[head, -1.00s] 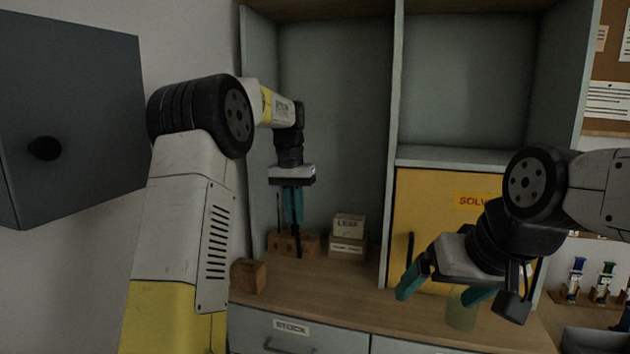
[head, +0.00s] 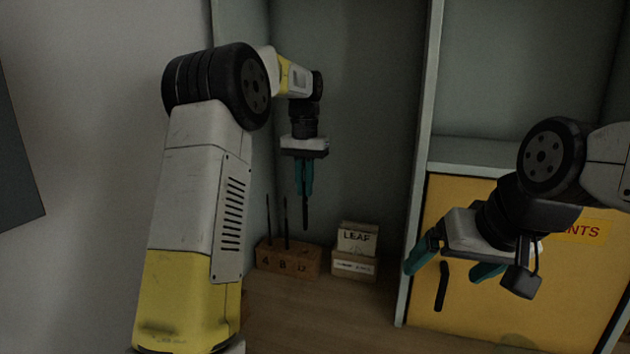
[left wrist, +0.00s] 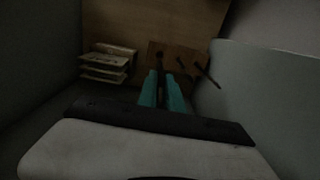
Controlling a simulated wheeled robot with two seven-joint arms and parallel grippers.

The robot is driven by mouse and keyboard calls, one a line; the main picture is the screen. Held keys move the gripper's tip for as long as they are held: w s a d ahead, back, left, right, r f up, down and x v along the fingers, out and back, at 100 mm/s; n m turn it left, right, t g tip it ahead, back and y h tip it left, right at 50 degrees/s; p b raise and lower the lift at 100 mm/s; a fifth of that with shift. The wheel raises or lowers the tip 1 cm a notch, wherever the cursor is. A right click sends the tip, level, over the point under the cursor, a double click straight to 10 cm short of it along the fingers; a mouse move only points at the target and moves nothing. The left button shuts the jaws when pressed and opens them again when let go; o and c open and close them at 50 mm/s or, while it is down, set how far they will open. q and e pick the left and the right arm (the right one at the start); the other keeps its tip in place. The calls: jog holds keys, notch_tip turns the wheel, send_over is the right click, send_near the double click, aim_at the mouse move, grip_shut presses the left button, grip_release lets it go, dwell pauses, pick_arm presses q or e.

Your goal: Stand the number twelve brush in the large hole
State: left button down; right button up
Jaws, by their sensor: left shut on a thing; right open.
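The wooden brush block (head: 284,260) stands on the worktop against the back of the left bay. Its front is marked 4, 8 and 12. Two thin dark brushes (head: 268,220) stand upright in it, above the 4 and the 8. My left gripper (head: 304,192) is shut on a thicker dark brush (head: 305,212). This brush hangs upright, its lower end apart from the block and above its 12 end. In the left wrist view, the held brush (left wrist: 160,60) points toward the block (left wrist: 178,52). My right gripper (head: 448,268) is open and empty, before the yellow cabinet.
Two small stacked boxes (head: 355,252), the upper labelled LEAF, stand just right of the block. A grey upright divider (head: 420,170) separates this bay from the yellow solvents cabinet (head: 480,316). The worktop (head: 330,310) in front is clear.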

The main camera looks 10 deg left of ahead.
pick_arm(q)
send_over(305, 224)
jog(key=shift+w+f, duration=0.15)
jog(key=shift+f, duration=1.2)
jog(key=shift+w+f, duration=0.1)
jog(key=shift+f, duration=1.25)
jog(key=shift+s+f, duration=0.1)
jog(key=shift+f, duration=0.5)
jog(key=shift+f, duration=0.55)
jog(key=shift+f, duration=1.75)
